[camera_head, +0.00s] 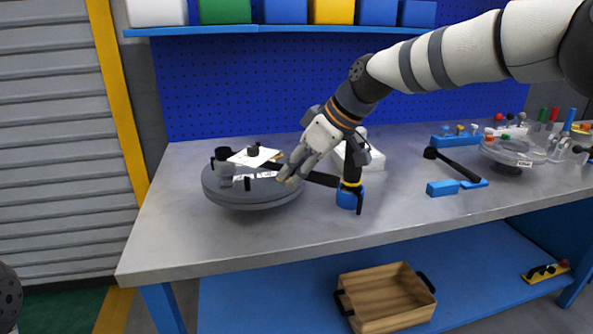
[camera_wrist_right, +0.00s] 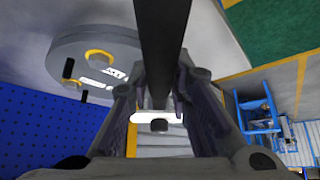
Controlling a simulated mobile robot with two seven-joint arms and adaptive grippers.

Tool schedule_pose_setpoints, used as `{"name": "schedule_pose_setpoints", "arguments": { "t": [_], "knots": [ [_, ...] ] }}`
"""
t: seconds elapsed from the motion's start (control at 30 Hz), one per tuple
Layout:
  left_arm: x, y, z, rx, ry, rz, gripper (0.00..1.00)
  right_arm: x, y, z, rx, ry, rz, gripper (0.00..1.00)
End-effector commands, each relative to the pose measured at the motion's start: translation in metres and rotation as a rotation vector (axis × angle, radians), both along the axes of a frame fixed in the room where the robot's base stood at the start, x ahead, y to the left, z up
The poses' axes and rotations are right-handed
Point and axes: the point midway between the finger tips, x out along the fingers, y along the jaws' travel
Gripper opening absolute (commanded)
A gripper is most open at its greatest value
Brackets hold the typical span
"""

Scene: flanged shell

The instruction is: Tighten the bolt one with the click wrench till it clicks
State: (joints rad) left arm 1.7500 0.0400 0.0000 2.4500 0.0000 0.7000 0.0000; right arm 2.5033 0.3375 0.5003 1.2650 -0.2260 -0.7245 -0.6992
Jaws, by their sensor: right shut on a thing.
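Which bolt is bolt one cannot be told. My right gripper (camera_head: 290,170) is at the shell's right side, shut on a long black bar, seemingly the click wrench (camera_head: 322,179). In the right wrist view the bar (camera_wrist_right: 162,45) runs between the fingers (camera_wrist_right: 158,105), and the shell (camera_wrist_right: 110,45) shows beyond, to the left. Whether the wrench's head sits on a bolt is hidden. My left gripper is not in view.
A blue holder (camera_head: 346,199) with an upright black, yellow-banded tool stands just right of the shell. A black-headed tool (camera_head: 455,163), a blue block (camera_head: 442,188) and a second disc (camera_head: 513,152) lie further right. A wooden crate (camera_head: 385,300) is on the lower shelf.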

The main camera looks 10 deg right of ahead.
Motion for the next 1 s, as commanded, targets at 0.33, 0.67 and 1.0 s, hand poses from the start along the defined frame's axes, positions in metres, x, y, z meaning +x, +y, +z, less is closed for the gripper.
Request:
{"name": "schedule_pose_setpoints", "arguments": {
  "t": [0.33, 0.67, 1.0],
  "knots": [
    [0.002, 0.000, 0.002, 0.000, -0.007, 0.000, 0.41, 0.001, 0.000, 0.004, 0.002, -0.007, -0.001, 0.00],
    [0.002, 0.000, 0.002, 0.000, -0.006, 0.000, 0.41, 0.001, 0.000, -0.003, 0.002, -0.007, -0.001, 0.00],
    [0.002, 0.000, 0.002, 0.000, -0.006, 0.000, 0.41, 0.001, 0.000, -0.011, 0.003, -0.006, -0.002, 0.00]
  ]
}}
